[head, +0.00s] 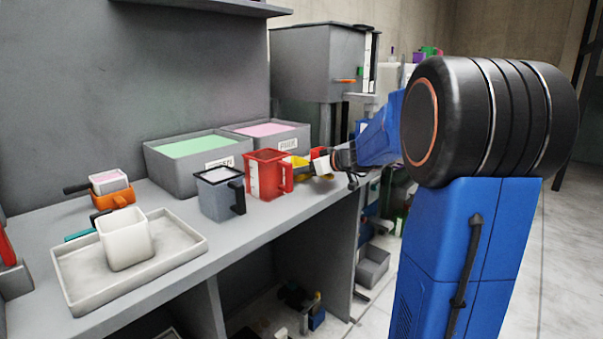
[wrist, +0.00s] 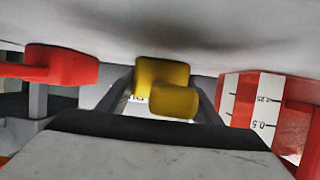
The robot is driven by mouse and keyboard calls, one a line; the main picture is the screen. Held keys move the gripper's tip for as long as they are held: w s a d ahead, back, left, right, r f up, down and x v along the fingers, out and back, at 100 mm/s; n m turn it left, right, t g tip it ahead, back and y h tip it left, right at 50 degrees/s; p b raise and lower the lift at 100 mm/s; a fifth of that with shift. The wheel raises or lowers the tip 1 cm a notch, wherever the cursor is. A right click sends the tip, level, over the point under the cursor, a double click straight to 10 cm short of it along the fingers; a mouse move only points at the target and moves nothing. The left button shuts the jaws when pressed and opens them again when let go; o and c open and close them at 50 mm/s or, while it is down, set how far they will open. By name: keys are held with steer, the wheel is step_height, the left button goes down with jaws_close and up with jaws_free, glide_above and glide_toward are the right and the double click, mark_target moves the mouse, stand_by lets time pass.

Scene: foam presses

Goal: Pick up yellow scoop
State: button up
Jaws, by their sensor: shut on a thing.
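The yellow scoop (head: 298,162) is at the right part of the bench, just behind and right of the red measuring jug (head: 268,174). My gripper (head: 322,163) is at the scoop, low over the bench. In the wrist view the yellow scoop (wrist: 168,88) shows between the two fingers of my gripper (wrist: 155,98), which is shut on it. Most of the scoop is hidden, and I cannot tell whether it touches the bench. The red jug, with a white scale, stands close by at the right of the wrist view (wrist: 250,100).
A grey jug (head: 218,196) stands left of the red one. Grey bins with green (head: 160,169) and pink (head: 296,136) contents stand behind. A white tray (head: 78,290) holds a white cup (head: 125,240). A red object (wrist: 60,65) is close at left in the wrist view.

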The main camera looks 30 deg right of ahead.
steer(key=shift+r, duration=0.1)
step_height(320, 180, up, 10)
stand_by(0.4)
